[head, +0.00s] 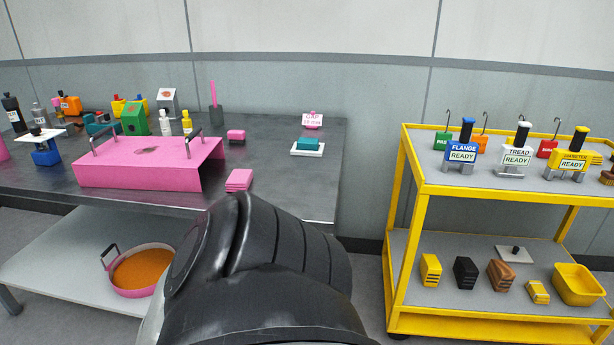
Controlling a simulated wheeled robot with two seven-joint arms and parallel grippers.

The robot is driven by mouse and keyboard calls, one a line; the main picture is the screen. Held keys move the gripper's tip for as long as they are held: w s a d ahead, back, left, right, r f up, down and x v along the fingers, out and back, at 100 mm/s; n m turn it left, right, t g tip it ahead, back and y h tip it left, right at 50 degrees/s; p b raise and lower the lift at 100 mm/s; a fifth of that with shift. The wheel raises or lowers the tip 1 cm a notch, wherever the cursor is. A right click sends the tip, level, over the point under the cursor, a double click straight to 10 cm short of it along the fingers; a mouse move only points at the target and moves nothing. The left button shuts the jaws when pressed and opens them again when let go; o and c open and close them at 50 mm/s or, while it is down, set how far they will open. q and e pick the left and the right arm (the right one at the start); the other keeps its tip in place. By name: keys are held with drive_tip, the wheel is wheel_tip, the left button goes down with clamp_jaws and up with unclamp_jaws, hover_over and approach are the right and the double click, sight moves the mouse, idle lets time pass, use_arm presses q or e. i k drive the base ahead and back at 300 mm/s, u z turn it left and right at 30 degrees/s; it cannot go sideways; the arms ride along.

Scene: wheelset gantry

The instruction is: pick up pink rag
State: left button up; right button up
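A folded pink rag (239,180) lies flat near the front edge of the dark metal table (285,185), just right of a large pink cover with two handles (150,165). It looks like a small layered stack. Neither of my grippers is in view. A black arm part of mine fills the lower middle of the head view, just below the rag, and hides part of the table's front edge.
Bottles and small devices crowd the table's left back. A pan of orange liquid (140,271) sits on the lower shelf. A yellow cart (408,185) stands right.

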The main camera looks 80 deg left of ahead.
sight(239, 179)
drive_tip(key=u, duration=3)
